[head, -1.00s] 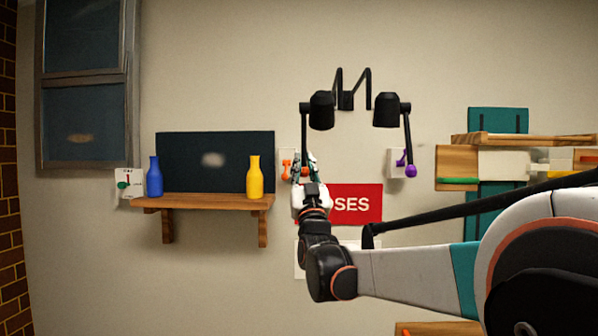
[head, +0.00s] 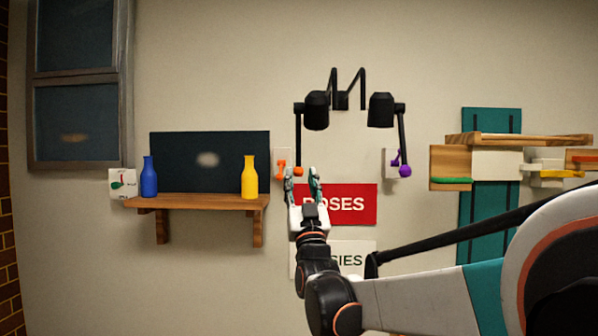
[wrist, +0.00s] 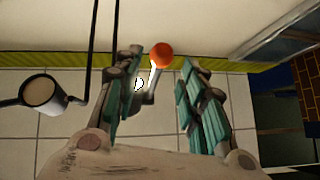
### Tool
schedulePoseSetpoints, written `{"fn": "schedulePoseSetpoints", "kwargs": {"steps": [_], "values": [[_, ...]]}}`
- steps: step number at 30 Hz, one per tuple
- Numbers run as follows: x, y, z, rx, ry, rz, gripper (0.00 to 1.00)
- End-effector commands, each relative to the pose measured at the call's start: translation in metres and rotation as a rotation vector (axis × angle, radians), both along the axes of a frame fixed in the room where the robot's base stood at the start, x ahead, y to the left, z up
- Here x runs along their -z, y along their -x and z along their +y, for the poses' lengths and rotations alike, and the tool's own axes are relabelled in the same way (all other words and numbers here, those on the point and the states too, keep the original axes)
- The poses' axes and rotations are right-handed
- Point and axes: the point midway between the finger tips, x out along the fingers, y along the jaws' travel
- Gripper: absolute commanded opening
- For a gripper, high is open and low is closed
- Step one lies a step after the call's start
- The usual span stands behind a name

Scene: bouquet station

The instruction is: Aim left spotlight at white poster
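The left spotlight (head: 317,110) is a black lamp on a wall bracket. A black rod hangs at its left, with an orange ball (head: 299,171) at its lower end.
A red ROSES poster (head: 345,205) hangs above the white one. The right spotlight (head: 381,110) has a rod with a purple ball (head: 405,171). A wooden shelf (head: 200,202) at left holds a blue bottle (head: 149,177) and a yellow bottle (head: 249,177).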

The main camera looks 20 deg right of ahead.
Motion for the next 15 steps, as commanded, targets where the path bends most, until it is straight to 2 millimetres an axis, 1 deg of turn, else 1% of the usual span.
{"fn": "schedulePoseSetpoints", "kwargs": {"steps": [1,6,10,15], "values": [[0.008,0.008,0.001,0.0,0.0,0.0,0.38],[0.028,0.03,0.003,0.0,0.0,0.0,0.38],[0.038,0.04,0.004,0.0,0.0,0.0,0.38],[0.043,0.046,0.005,0.001,0.0,0.0,0.38]]}}
